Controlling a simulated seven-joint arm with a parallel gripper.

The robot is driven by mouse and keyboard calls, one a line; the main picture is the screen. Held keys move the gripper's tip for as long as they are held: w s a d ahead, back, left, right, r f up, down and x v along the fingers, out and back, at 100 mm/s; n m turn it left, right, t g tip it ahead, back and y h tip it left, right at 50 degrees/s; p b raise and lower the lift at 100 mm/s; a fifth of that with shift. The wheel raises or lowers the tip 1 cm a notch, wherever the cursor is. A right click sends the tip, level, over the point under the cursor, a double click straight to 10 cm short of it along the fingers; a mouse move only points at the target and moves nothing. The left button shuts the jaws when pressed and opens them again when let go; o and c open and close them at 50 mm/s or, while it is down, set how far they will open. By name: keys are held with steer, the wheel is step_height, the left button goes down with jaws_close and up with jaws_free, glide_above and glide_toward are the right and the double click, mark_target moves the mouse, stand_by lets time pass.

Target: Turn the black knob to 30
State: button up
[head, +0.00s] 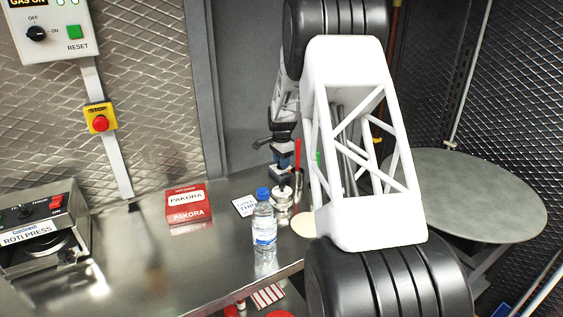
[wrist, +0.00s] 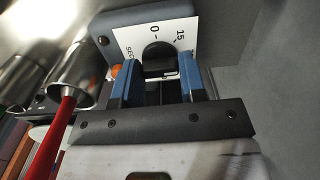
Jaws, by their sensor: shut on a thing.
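The black knob (wrist: 158,54) sits on a white dial plate (wrist: 128,38) on a grey housing in the wrist view. The plate shows a 0, a 15 and part of the letters SEC; no 30 is visible. My gripper (wrist: 158,78) has one blue-padded finger on each side of the knob and is shut on it. The knob's pointer and exact setting cannot be made out. In the head view my gripper (head: 283,158) is at the back of the steel counter, beyond my white arm link, and the knob cannot be made out there.
A red-handled utensil (head: 298,155) stands in a steel cup close beside my gripper, left in the wrist view (wrist: 55,135). The roti press (head: 45,230) is far left.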

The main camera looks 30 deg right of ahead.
stand_by(0.3)
steer(key=o, duration=0.9)
steer(key=shift+r, duration=0.15)
steer(key=shift+r, duration=3.8)
